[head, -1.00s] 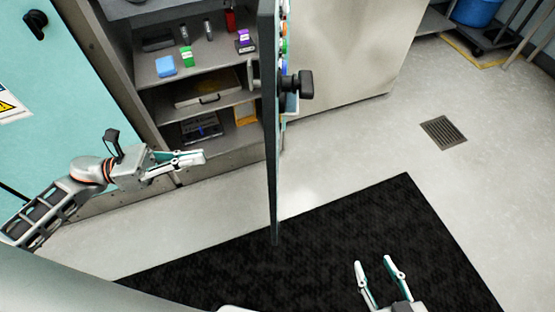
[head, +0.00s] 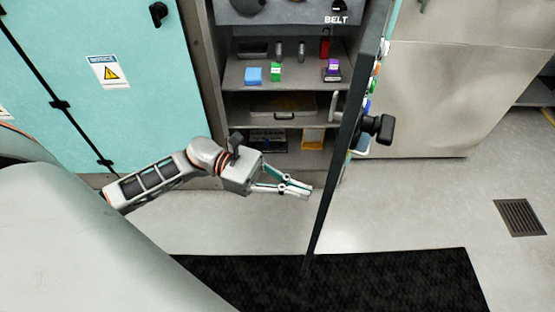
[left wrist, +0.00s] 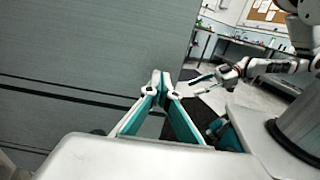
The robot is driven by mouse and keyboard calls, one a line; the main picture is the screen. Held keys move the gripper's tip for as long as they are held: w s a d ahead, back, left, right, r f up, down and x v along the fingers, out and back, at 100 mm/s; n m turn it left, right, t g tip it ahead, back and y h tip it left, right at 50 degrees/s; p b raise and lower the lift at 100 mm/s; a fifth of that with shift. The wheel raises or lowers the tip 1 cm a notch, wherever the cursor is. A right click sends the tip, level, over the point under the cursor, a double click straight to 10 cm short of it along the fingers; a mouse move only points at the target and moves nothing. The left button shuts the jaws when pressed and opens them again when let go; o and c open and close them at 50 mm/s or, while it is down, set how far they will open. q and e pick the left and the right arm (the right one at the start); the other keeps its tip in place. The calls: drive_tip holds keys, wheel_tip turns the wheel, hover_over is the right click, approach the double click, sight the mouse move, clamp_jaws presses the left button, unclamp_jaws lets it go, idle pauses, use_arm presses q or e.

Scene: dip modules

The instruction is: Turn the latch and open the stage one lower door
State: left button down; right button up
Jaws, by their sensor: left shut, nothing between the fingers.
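The lower door (head: 347,150) stands swung open, seen nearly edge-on, with the cabinet interior exposed on its left. Its black latch handle (head: 378,127) sticks out on the door's right side. My left gripper (head: 308,191) is shut and empty, just left of the door's inner side below the shelves. Whether it touches the door is unclear. In the left wrist view its fingertips (left wrist: 160,78) meet in front of a grey panel, seemingly the door's inner face. My right gripper (left wrist: 200,84) is open and empty in the left wrist view, away from the door.
Shelves (head: 240,99) hold a blue block (head: 253,75), a green block (head: 275,72), a purple item (head: 332,69) and other small things. A closed teal door (head: 130,120) is at left. A black mat (head: 400,280) and a floor drain (head: 520,217) lie on open floor.

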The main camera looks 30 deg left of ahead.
use_arm(q)
drive_tip(key=shift+w+d, duration=0.2)
drive_tip(key=shift+d, duration=0.85)
use_arm(e)
drive_tip(key=shift+s+d+f, duration=0.1)
drive_tip(key=shift+s+f, duration=0.1)
drive_tip(key=shift+s, duration=0.2)
drive_tip(key=shift+w+r, duration=0.15)
use_arm(q)
drive_tip(key=w+d+n+t+y+p, duration=0.1)
drive_tip(key=w+d, duration=0.5)
drive_tip(key=d, duration=0.8)
drive_tip(key=w+d+n+t+y+p, duration=0.2)
drive_tip(key=w+d+n+t, duration=0.3)
drive_tip(key=d, duration=1)
drive_tip(key=w+t+y, duration=0.1)
drive_tip(key=w+t, duration=0.1)
drive_tip(key=shift+d+t, duration=0.15)
drive_tip(key=shift+t, duration=0.15)
use_arm(e)
drive_tip(key=shift+w+d+r, duration=0.1)
drive_tip(key=shift+d+r, duration=0.3)
drive_tip(key=shift+r, duration=0.05)
